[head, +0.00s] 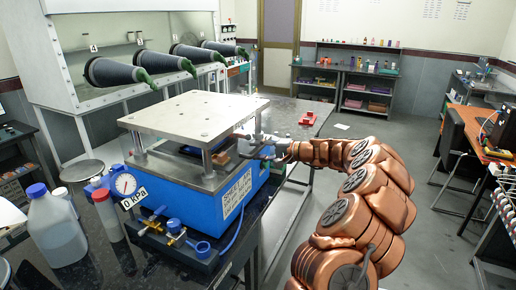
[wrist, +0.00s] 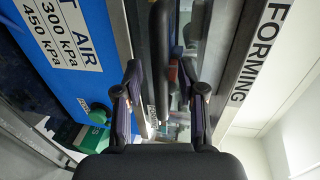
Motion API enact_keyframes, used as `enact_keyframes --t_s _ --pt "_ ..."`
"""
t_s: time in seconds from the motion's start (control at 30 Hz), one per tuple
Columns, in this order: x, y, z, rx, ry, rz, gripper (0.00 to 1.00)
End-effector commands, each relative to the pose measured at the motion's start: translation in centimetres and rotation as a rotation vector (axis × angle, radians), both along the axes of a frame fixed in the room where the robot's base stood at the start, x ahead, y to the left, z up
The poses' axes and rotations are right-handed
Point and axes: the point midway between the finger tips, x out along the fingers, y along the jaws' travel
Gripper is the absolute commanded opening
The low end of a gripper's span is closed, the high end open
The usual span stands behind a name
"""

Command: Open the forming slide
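The forming press (head: 225,195) is a blue box with a metal top plate (head: 195,112) on posts, standing on the dark bench. A "FORMING" label (wrist: 262,50) is on its metal edge in the wrist view. My gripper (head: 262,146) is at the press's right side, by a post. In the wrist view my gripper (wrist: 162,80) has its two fingers apart. A dark bar (wrist: 160,45), perhaps the slide's handle, runs between them, with gaps seeming to show on both sides. The slide itself is mostly hidden under the plate; how far it is out cannot be told.
A pressure gauge (head: 125,184), brass valves (head: 174,238) and bottles (head: 55,228) stand at the press's front left. A glove box (head: 130,45) with black sleeves is behind. Shelves (head: 345,85) line the back wall.

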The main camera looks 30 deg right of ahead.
Motion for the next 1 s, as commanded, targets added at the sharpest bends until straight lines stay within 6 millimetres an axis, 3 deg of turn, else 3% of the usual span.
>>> enact_keyframes --t_s 0.33,0.7,1.0 --pt "0.35 0.28 -0.04 -0.001 -0.001 0.000 0.39" --pt "0.35 0.27 -0.03 -0.001 -0.001 0.000 0.00" --pt "0.34 0.29 -0.05 -0.001 -0.001 0.000 0.00"
